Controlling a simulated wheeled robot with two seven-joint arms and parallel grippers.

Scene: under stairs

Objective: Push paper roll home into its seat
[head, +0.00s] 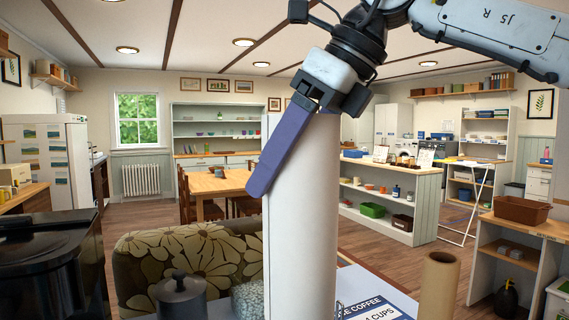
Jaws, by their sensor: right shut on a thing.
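A tall white roll-like body (305,230), which looks like the paper roll, stands near upright in the middle and runs out of the bottom of the head view. My right gripper (325,102) comes in from the top right and is shut at the upper end of it. A slanted purple strip (280,155) runs down left from the jaws along the white body's upper left; I cannot tell what it belongs to. The body's lower end and any seat are hidden. My left gripper is not in view.
A brown cardboard tube (440,286) stands at the lower right beside a coffee card (375,308). A dark lidded pot (181,297) stands at the lower left, with a black appliance (50,270) further left. A flowered sofa (190,255) is behind.

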